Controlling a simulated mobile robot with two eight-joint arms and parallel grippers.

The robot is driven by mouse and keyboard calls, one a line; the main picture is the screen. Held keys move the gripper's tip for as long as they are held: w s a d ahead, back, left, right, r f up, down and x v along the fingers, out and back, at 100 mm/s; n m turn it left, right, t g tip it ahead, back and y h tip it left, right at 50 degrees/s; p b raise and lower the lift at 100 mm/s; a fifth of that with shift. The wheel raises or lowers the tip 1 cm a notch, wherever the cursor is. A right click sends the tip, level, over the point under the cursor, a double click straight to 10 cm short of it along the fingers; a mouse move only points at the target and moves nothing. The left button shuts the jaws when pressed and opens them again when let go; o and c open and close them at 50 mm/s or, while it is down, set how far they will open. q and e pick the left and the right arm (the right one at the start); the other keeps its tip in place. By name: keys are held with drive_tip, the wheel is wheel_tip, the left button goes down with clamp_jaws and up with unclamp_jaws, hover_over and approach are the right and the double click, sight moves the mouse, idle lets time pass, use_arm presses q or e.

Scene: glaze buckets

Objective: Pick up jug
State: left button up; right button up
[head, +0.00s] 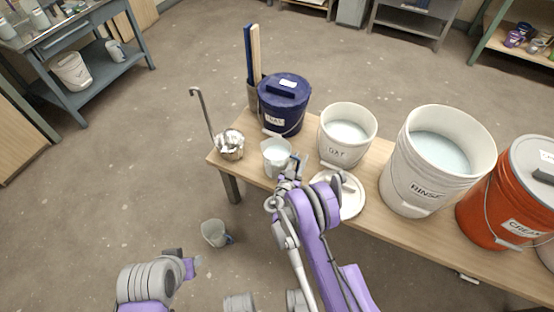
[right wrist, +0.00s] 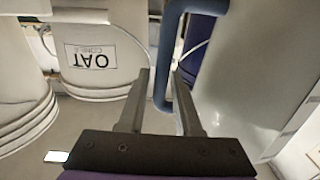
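A pale jug (head: 276,160) stands on the wooden table, in front of the dark blue lidded bucket. Its grey-white wall fills the right of the right wrist view (right wrist: 255,75), with its blue handle (right wrist: 165,65) beside it. My right gripper (head: 291,176) is at the jug's near right side. In the right wrist view its two fingers (right wrist: 161,78) are apart, with the handle between them and a gap on the left finger's side. My left gripper (head: 195,263) is low at the left, away from the table; its finger opening is unclear. A second jug (head: 214,232) is on the floor.
On the table (head: 375,215) stand a dark blue bucket (head: 284,101), a white OAT bucket (head: 344,150), the RINSE bucket (head: 408,190) and an orange bucket (head: 497,213). A white lid (head: 352,204) lies right of my gripper.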

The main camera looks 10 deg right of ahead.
drive_tip(key=shift+x, duration=1)
clamp_jaws()
idle(0.7)
